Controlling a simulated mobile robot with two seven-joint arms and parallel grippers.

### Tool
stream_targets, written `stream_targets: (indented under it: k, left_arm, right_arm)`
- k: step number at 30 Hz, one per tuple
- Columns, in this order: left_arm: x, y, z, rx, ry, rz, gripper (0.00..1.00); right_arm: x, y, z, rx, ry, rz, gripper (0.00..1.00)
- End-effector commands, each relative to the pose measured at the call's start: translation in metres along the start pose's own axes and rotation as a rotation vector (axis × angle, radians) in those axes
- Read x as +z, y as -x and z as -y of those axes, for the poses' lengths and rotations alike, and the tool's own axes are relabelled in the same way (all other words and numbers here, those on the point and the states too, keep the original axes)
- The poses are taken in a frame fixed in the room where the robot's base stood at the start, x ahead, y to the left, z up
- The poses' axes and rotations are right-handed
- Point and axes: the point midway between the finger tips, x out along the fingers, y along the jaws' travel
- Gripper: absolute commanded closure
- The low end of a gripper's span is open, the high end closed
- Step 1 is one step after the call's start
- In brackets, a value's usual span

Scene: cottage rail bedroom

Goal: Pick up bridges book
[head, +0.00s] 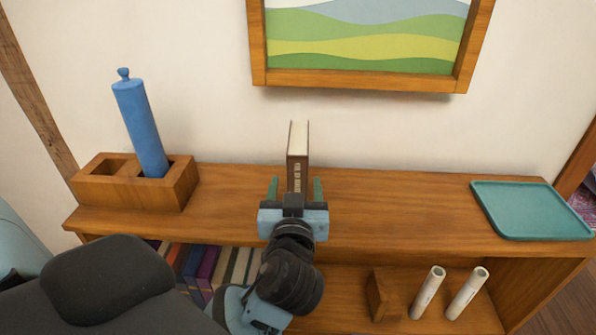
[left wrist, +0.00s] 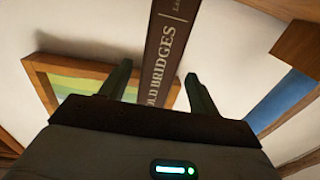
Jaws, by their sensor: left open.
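The bridges book (head: 298,160) stands upright on the shelf top, brown with its spine toward me and pale page edges on top. In the left wrist view its spine (left wrist: 165,50) reads "OLD BRIDGES". My left gripper (head: 296,188) is open, with one green finger on each side of the book's spine. In the left wrist view the fingers (left wrist: 158,85) also stand on either side of the spine, with gaps visible. The lower part of the book is hidden behind my gripper in the head view. My right gripper is not in view.
A wooden holder (head: 106,190) with a blue cylinder (head: 140,125) stands at the left of the shelf top. A teal tray (head: 530,210) lies at the right. A framed picture (head: 365,82) hangs above. Several books (head: 208,270) and two pale tubes (head: 428,292) are on the lower shelf.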

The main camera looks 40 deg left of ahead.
Motion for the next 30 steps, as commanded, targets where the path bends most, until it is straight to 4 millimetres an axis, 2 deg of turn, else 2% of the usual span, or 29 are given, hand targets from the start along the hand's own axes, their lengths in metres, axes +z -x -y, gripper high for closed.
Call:
stream_targets:
  k: [5,15,24,30]
  left_arm:
    - [-0.001,-0.006,-0.001,0.001,-0.001,-0.001,0.38]
    - [-0.002,-0.048,-0.003,0.001,0.000,-0.002,0.38]
    - [0.001,-0.052,-0.003,0.002,0.000,0.002,0.38]
    - [0.001,-0.052,-0.003,0.002,0.000,0.002,0.64]
  right_arm:
    - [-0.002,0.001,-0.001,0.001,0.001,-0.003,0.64]
    - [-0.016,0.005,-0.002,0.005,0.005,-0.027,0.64]
    - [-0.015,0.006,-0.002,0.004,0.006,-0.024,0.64]
    - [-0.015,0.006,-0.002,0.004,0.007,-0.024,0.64]
